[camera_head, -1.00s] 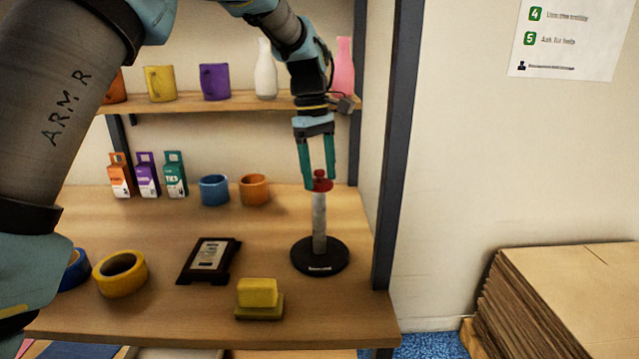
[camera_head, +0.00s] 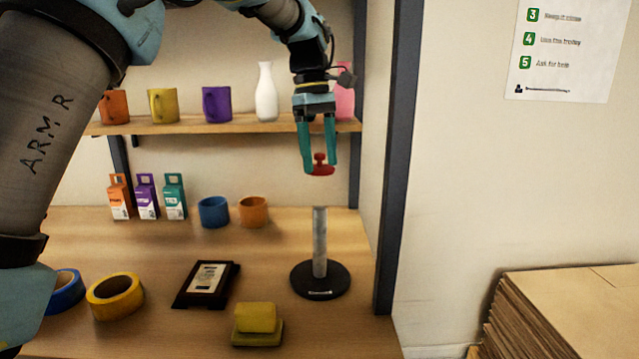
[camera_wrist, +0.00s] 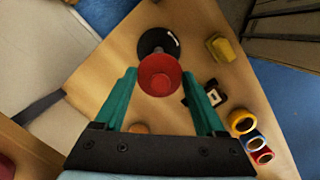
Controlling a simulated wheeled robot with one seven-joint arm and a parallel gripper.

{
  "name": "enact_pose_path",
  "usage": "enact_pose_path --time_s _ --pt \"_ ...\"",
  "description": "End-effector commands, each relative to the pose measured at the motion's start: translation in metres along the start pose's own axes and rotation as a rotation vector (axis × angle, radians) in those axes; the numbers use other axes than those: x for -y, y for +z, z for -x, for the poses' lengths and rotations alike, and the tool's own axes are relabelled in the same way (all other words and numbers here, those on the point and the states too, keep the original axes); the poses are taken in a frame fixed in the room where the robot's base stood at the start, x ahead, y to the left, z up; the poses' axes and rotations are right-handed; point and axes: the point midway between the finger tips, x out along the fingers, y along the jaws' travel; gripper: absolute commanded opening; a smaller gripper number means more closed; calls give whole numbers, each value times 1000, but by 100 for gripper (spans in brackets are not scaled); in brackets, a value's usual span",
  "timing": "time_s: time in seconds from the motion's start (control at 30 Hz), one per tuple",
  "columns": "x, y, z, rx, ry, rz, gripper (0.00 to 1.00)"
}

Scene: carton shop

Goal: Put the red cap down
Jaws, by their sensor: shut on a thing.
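The red cap (camera_head: 320,166) is held between the green fingertips of my gripper (camera_head: 319,170). It hangs in the air above the grey post (camera_head: 320,240), with a clear gap below it. The post stands upright on a round black base (camera_head: 320,281) on the table. In the wrist view the red cap (camera_wrist: 160,75) sits between the fingertips and covers the post. The black base (camera_wrist: 158,41) shows behind it.
A yellow block on a sponge-like base (camera_head: 256,325), a dark framed plaque (camera_head: 207,284) and a yellow tape roll (camera_head: 114,296) lie left of the post. Blue (camera_head: 214,211) and orange (camera_head: 253,211) mugs stand behind. A dark shelf upright (camera_head: 398,160) is close on the right.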

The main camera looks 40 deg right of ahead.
Motion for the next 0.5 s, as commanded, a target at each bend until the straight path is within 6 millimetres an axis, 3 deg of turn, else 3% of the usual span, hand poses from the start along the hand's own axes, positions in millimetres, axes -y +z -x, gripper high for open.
enact_pose_path --time_s 0.07,0.17,0.27,0.5 --pt "0 -1 7 0 1 1 20" --pt "3 -10 2 2 -2 2 20" --pt "9 -30 -20 5 -4 5 19" --pt "39 -95 -96 6 -2 6 19"
